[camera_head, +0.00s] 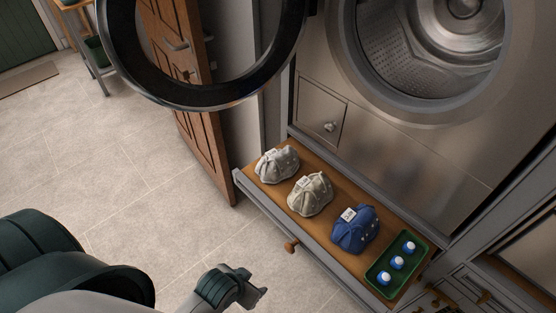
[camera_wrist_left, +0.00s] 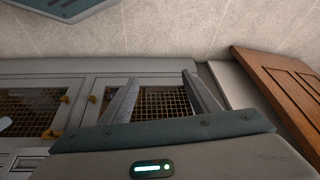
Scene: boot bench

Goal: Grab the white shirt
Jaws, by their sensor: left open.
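Three folded cloth bundles with white tags sit in a row on the wooden surface of a pulled-out drawer (camera_head: 256,186) in the head view. The left bundle (camera_head: 277,164) is pale grey-white, the middle bundle (camera_head: 310,193) is pale cream-grey, and the right bundle (camera_head: 355,229) is blue. I cannot tell for sure which pale one is the white shirt. My left gripper (camera_head: 254,290) is low in the head view, in front of the drawer and apart from the bundles. Its fingers stand apart and empty in the left wrist view (camera_wrist_left: 160,92). My right gripper is not in view.
A green tray (camera_head: 373,279) with three blue-and-white bottles stands at the drawer's right end. The open round washer door (camera_head: 203,100) hangs over the upper left. The washer drum (camera_head: 432,60) is behind the drawer. Tiled floor (camera_head: 120,170) is clear to the left.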

